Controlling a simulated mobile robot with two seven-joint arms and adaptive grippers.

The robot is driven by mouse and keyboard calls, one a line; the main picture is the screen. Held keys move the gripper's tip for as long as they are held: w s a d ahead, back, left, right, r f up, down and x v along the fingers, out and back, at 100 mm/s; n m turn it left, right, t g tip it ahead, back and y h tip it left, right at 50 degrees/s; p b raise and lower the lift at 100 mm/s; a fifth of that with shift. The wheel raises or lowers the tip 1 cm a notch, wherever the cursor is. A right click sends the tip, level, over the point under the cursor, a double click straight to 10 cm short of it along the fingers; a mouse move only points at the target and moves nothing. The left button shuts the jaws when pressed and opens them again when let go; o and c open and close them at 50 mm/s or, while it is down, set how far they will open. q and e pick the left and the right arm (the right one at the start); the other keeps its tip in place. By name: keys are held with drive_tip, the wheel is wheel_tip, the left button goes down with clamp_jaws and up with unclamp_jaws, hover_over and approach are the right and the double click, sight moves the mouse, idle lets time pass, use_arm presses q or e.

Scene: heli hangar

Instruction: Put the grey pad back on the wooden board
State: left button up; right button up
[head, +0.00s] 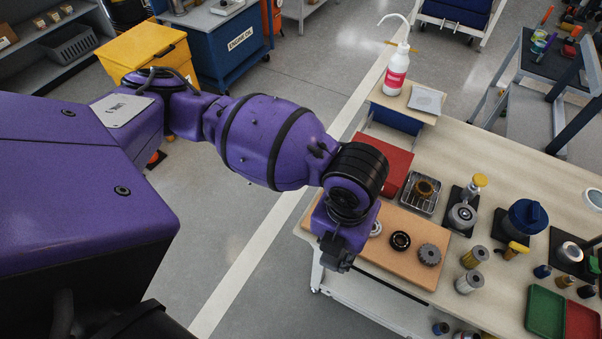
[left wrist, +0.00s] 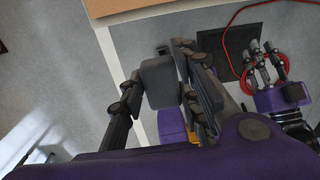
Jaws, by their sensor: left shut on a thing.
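The grey pad (left wrist: 158,82) shows in the left wrist view as a small block with rounded corners. My left gripper (left wrist: 160,72) is shut on it, one finger on each side. The wooden board (head: 388,269) lies on the near left part of the bench in the head view. Its edge also shows at the top of the left wrist view (left wrist: 115,5). In the head view my left gripper (head: 338,258) points down at the board's left front edge, and I cannot make out the pad there. My right gripper (left wrist: 264,62) shows in the left wrist view, fingers apart, empty.
A pale ring (head: 375,228), a black bearing (head: 400,241) and a gear (head: 429,254) stand on the board. A red mat (head: 396,168) and a wire tray (head: 422,193) lie behind it. Filters (head: 474,257) stand to its right. A red cable (left wrist: 226,45) hangs near my right gripper.

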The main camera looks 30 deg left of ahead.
use_arm(q)
drive_tip(key=shift+w+a+f, duration=0.1)
drive_tip(key=shift+w+f, duration=0.05)
drive_tip(key=shift+w, duration=0.2)
drive_tip(key=w+a+f, duration=0.1)
drive_tip(key=w+f, duration=0.2)
drive_tip(key=w, duration=0.1)
drive_tip(key=w+a+f, duration=0.2)
drive_tip(key=w+f, duration=0.1)
drive_tip(key=w+a+f, duration=0.2)
drive_tip(key=w+f, duration=0.1)
drive_tip(key=w, duration=0.1)
drive_tip(key=shift+w+a+f, duration=0.1)
drive_tip(key=shift+w+f, duration=0.05)
drive_tip(key=shift+w, duration=0.2)
drive_tip(key=shift+w+a+f+b, duration=0.15)
drive_tip(key=shift+f+b, duration=0.3)
drive_tip(key=shift+f, duration=1.45)
drive_tip(key=o, duration=1)
drive_tip(key=shift+r, duration=0.1)
wheel_tip(320, 180, up, 12)
drive_tip(key=shift+r+p, duration=0.2)
drive_tip(key=shift+p, duration=0.1)
